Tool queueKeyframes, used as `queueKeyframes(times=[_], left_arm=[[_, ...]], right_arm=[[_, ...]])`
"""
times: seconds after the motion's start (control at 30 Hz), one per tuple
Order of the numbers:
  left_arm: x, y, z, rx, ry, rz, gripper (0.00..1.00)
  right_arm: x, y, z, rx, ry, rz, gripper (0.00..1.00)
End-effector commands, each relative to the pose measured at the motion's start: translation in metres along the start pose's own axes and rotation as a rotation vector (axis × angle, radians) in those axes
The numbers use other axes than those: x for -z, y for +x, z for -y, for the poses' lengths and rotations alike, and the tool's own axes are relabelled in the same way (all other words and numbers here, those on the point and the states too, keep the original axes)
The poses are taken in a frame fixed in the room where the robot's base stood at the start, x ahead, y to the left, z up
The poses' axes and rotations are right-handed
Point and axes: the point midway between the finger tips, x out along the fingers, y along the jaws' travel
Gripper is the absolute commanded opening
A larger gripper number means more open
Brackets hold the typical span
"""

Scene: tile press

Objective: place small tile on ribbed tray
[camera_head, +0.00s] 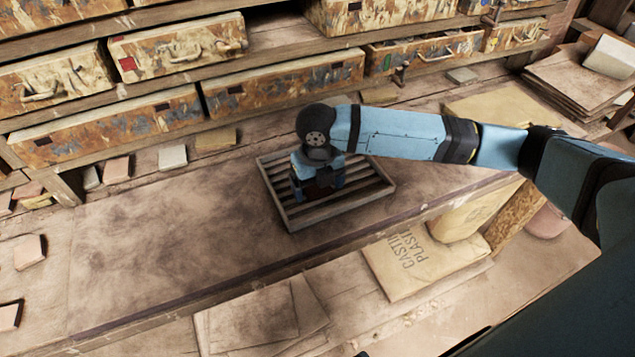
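The ribbed tray (369,194) is a wooden frame with parallel slats, lying on the bench at the middle of the view. My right gripper (319,190) points down over the tray, close above its slats. A dark reddish patch shows between the blue finger parts. I cannot tell whether it is a small tile or part of the gripper, nor whether the fingers are shut. Several small tiles lie on the bench, among them a pinkish one (117,170), a pale grey one (172,157) and a tan one (215,139). My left gripper is not in view.
Shelves of worn wooden drawers (110,128) run along the back. The bench (165,225) is clear left of the tray. Below its front edge lie a casting plaster bag (415,262) and flat sheets (262,322). Stacked sheets (575,80) stand at the right.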

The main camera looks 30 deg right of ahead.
Motion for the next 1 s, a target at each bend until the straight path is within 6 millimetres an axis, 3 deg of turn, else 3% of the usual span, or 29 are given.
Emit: queueKeyframes(times=[0.27, 0.7, 1.0], left_arm=[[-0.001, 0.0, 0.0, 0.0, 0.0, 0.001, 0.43], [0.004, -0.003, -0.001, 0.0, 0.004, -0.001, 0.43], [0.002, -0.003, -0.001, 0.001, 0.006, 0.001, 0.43]], right_arm=[[0.0, -0.009, 0.0, 0.0, 0.0, 0.002, 0.86], [-0.001, -0.096, 0.0, 0.0, -0.001, 0.003, 0.86], [0.0, -0.123, 0.0, -0.001, 0.0, 0.0, 0.86]])
